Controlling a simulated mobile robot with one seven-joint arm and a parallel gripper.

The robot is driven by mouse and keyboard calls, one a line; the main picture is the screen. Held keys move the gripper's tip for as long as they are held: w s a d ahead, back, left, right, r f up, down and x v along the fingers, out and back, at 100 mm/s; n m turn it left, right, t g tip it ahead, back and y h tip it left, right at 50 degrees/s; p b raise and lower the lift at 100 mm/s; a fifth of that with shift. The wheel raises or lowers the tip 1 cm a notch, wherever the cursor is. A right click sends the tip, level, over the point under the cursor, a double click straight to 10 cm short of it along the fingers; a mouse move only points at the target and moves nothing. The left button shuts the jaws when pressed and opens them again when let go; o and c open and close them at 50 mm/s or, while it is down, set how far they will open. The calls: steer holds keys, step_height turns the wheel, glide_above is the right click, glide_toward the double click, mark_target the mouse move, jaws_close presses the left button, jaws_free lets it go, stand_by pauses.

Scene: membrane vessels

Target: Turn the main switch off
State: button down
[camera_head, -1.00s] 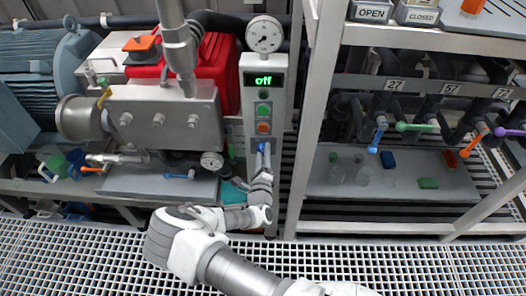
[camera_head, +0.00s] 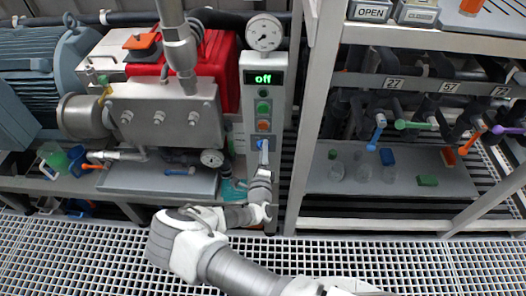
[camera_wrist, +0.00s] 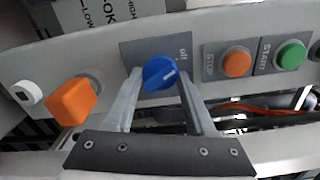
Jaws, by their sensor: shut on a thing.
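The main switch is a blue round knob (camera_head: 266,143) low on the grey control panel (camera_head: 278,110), under the green and orange buttons. My gripper (camera_wrist: 160,84) is shut on the knob, one finger on each side. In the head view my gripper (camera_head: 264,153) comes up to the knob from below and partly covers it. The panel's display (camera_head: 263,78) reads "off" in green.
In the wrist view an orange button (camera_wrist: 237,64) and a green button (camera_wrist: 291,54) are to the right, and an orange square piece (camera_wrist: 73,101) to the left.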

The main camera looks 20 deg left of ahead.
steer(key=shift+c, duration=1.1)
jaws_free()
steer(key=p+v, duration=0.2)
steer(key=v, duration=1.5)
steer(key=shift+s, duration=0.25)
